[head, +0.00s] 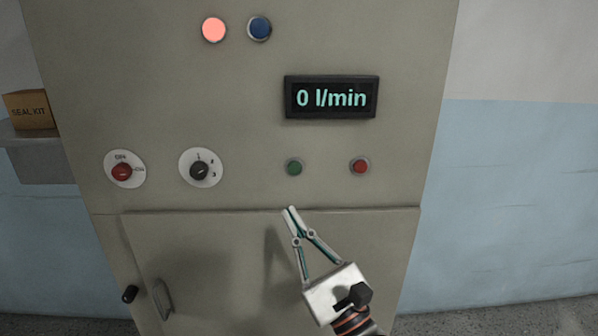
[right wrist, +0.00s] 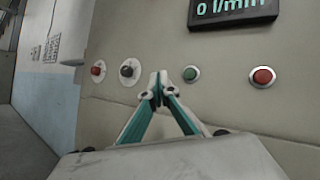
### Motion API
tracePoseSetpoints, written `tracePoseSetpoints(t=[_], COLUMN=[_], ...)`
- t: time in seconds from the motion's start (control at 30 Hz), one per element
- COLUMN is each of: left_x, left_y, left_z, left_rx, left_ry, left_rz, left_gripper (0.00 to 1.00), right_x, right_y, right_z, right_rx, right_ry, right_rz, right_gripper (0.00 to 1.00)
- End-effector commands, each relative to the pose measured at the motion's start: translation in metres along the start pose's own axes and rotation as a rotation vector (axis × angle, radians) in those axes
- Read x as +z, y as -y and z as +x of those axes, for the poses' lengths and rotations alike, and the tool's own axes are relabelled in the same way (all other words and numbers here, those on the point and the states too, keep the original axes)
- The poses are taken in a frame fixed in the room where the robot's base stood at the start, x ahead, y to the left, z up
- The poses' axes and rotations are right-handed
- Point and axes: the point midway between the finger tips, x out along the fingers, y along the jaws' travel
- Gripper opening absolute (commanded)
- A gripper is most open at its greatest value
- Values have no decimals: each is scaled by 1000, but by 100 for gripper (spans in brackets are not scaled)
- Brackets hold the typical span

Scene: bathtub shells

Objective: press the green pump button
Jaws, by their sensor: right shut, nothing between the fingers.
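The green pump button (head: 294,168) is a small round button in a grey ring on the beige cabinet front, below the display. It also shows in the right wrist view (right wrist: 190,73), just right of my fingertips. My right gripper (head: 290,210) is shut and empty, its fingertips together. In the head view the fingertips are below the green button and apart from it. In the right wrist view the right gripper (right wrist: 158,78) points toward the panel, with its tips a little left of the button. My left gripper is not in view.
A red button (head: 360,167) sits right of the green one. A selector knob (head: 200,170) and a red rotary switch (head: 121,171) are to the left. The display (head: 331,97) reads 0 l/min. One lamp (head: 214,29) glows pinkish red; a blue one (head: 259,28) is beside it.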

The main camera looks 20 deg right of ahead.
Motion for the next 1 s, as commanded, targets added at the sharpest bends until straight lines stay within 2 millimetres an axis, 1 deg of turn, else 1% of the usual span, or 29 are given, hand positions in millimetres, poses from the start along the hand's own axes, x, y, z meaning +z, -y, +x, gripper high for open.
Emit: tracePoseSetpoints(t=[0.03, 0.1, 0.2, 0.3, 0.6, 0.73, 0.87, 1.0], left_x=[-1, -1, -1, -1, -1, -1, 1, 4], left_y=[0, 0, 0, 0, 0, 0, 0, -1], left_z=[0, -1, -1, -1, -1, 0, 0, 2], left_rx=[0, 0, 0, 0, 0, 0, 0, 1], left_ry=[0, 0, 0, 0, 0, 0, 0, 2], left_rz=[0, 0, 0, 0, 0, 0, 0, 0], left_gripper=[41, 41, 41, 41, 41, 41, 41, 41], right_x=[11, 21, 29, 32, 31, 28, 22, 10], right_y=[6, 12, 17, 18, 18, 20, 24, 30], right_z=[6, 12, 17, 18, 18, 21, 30, 42], right_rx=[-14, -28, -40, -43, -43, -44, -44, -44], right_ry=[22, 42, 60, 66, 66, 65, 67, 66], right_rz=[85, 190, 286, 323, 324, 323, 320, 320], right_gripper=[0, 0, 0, 0, 0, 0, 0, 0])
